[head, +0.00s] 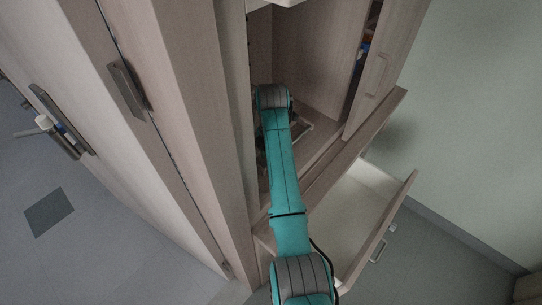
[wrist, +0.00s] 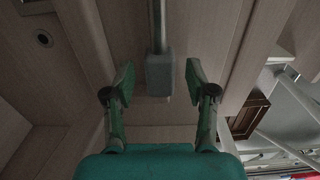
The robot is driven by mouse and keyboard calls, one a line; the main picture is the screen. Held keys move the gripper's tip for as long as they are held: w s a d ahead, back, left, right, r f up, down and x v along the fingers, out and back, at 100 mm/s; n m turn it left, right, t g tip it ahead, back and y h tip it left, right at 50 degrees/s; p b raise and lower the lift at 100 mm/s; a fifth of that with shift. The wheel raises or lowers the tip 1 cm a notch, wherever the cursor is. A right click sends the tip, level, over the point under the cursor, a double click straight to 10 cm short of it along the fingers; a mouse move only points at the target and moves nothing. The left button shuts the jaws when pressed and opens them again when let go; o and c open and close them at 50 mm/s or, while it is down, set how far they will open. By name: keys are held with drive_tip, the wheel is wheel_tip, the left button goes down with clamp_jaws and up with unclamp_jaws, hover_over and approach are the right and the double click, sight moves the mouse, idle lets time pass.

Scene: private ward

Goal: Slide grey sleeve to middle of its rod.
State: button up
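In the wrist view a grey block-like sleeve (wrist: 160,74) sits on a thin pale grey rod (wrist: 158,25). The rod runs from the sleeve to the top of the picture; only a tiny tip shows below the sleeve. My gripper (wrist: 160,83) is open, with one finger on each side of the sleeve. A gap shows between each finger and the sleeve, so it does not appear to be held. In the head view my arm reaches into an open wooden cabinet and hides the sleeve; the gripper cannot be made out clearly there.
The cabinet (head: 312,65) has walls close around my arm. Its open door (head: 385,65) stands at the right, and a pulled-out drawer (head: 350,215) lies below. A tall closed door panel (head: 85,110) is at the left. Open floor (head: 50,255) shows at lower left.

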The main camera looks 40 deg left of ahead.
clamp_jaws()
drive_tip(key=shift+w+d, duration=0.2)
drive_tip(key=shift+w, duration=2.15)
drive_tip(key=shift+w+d, duration=0.2)
drive_tip(key=shift+w, duration=2.1)
drive_tip(key=shift+o, duration=0.2)
unclamp_jaws()
drive_tip(key=shift+r, duration=0.15)
wheel_tip(320, 180, up, 12)
drive_tip(key=shift+f, duration=0.2)
